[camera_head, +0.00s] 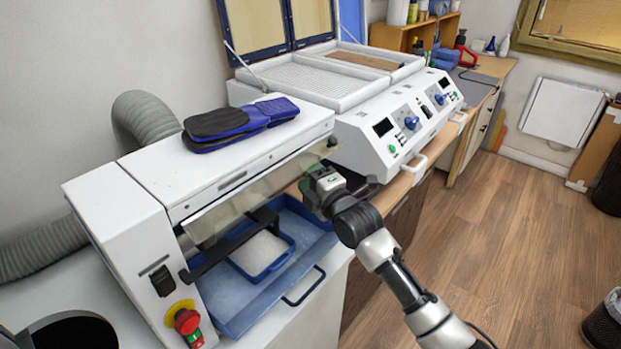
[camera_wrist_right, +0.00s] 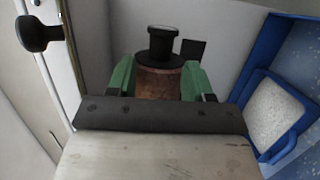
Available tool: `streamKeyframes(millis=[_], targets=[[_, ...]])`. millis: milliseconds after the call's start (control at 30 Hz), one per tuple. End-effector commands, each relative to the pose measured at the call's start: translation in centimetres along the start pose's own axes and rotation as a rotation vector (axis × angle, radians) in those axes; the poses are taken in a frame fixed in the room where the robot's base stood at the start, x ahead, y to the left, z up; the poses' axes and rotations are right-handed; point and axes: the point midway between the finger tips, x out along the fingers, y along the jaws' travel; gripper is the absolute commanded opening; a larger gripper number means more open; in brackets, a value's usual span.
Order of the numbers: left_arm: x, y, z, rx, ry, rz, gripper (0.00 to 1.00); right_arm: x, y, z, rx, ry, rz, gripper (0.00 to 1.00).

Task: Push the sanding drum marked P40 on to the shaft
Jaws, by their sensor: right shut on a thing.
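My right gripper (camera_head: 318,190) reaches in at the right end of the white sanding machine (camera_head: 190,178), next to its clear guard. In the right wrist view its green fingers (camera_wrist_right: 159,74) are shut on a brown sanding drum (camera_wrist_right: 159,86), one on each side. A black stepped shaft end (camera_wrist_right: 161,44) with a flange stands at the drum's far end, in line with it. I cannot tell how far the drum sits on the shaft. No P40 mark can be read. In the head view the drum and shaft are hidden. My left gripper is not in view.
A blue tray (camera_head: 232,300) holding a smaller blue bin (camera_head: 287,254) of white grains lies under the machine. A black knob (camera_wrist_right: 38,33) shows near the gripper. Blue and black insoles (camera_head: 240,122) lie on top. A white heating unit (camera_head: 395,125) stands close to the right.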

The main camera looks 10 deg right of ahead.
Motion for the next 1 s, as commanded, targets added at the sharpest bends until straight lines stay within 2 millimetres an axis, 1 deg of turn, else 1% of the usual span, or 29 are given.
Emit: streamKeyframes(millis=[467, 1000], targets=[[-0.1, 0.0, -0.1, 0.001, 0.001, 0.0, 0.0, -0.1, 0.1, -0.1, 0.001, 0.0, 0.002, 0.08], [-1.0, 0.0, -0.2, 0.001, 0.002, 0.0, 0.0, -0.6, 0.2, -1.2, 0.002, 0.001, 0.002, 0.08]])
